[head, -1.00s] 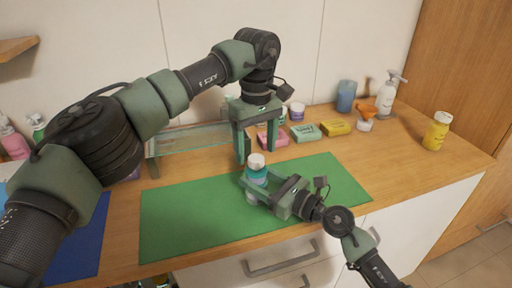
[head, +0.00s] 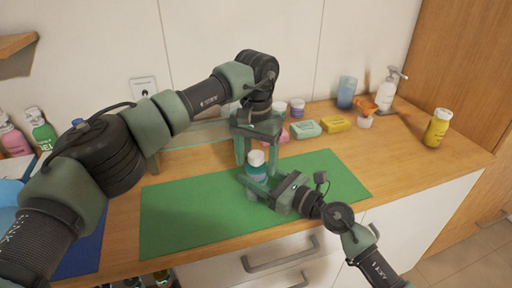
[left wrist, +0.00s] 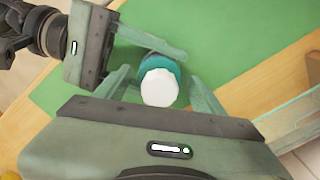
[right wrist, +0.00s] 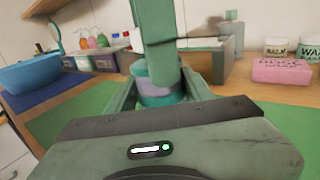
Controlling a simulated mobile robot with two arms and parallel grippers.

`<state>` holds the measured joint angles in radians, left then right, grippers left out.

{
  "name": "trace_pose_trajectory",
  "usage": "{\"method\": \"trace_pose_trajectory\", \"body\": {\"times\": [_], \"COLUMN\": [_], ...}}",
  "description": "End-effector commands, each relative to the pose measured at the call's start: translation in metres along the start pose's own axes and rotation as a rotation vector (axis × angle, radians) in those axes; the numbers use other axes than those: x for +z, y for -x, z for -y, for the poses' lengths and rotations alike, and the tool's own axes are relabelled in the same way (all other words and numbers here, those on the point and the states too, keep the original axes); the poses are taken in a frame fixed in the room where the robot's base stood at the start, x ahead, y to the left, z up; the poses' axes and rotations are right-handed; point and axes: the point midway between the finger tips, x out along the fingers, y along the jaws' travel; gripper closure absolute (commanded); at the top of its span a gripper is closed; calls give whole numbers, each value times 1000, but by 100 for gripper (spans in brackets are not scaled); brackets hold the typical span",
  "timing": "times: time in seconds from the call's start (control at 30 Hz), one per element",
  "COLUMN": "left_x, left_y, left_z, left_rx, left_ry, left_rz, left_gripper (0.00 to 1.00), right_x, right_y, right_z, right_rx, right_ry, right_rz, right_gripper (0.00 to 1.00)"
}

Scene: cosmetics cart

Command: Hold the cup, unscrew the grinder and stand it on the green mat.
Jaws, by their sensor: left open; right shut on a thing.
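The cup-and-grinder piece stands upright over the green mat (head: 190,215). Its top is a white cap (left wrist: 159,88) above a teal body (head: 257,172), with a paler lower part beneath. My right gripper (head: 250,184) is shut around the lower part from the side; its fingers flank the teal and pale body (right wrist: 160,92) in the right wrist view. My left gripper (head: 257,157) points down from above, open, its fingers on either side of the white cap with gaps. In the right wrist view a left finger hides much of the piece.
Soap boxes (head: 305,129), jars, a blue cup (head: 346,92) and a pump bottle (head: 388,92) stand along the wall. A yellow bottle (head: 437,128) is at the right. A glass shelf (head: 195,132) is behind the mat. The mat's left part is clear.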

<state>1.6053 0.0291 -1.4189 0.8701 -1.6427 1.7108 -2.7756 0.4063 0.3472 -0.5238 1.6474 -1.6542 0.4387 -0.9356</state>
Motion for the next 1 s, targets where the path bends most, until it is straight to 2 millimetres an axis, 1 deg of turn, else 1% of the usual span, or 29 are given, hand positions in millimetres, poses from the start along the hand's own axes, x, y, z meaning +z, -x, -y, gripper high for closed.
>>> {"method": "trace_pose_trajectory", "body": {"times": [0.03,0.2,0.33,0.57,0.67,0.7,0.77,0.8,0.83,0.9,1.0], "left_x": [1,0,0,0,0,0,0,0,0,0,0], "left_y": [-8,-26,-30,-31,-31,-31,-31,-31,-31,-30,-30], "left_z": [0,0,0,0,0,0,0,0,0,0,0], "left_rx": [1,0,0,0,0,-1,-1,-1,-1,-1,-1], "left_ry": [0,2,2,2,2,2,3,3,3,3,3], "left_rz": [2,1,0,-1,-1,-1,-1,0,-1,0,0], "left_gripper": [31,31,31,31,56,67,84,95,42,26,26], "right_x": [0,0,0,0,0,0,0,0,0,0,0], "right_y": [0,0,0,0,0,0,0,0,0,0,0], "right_z": [0,0,0,0,0,0,0,0,0,0,0], "right_rx": [0,0,0,0,0,0,0,0,0,0,0], "right_ry": [0,0,0,0,0,0,0,0,0,0,0], "right_rz": [0,0,0,1,1,1,0,1,1,0,0], "right_gripper": [100,100,100,100,100,100,100,100,100,100,100]}}
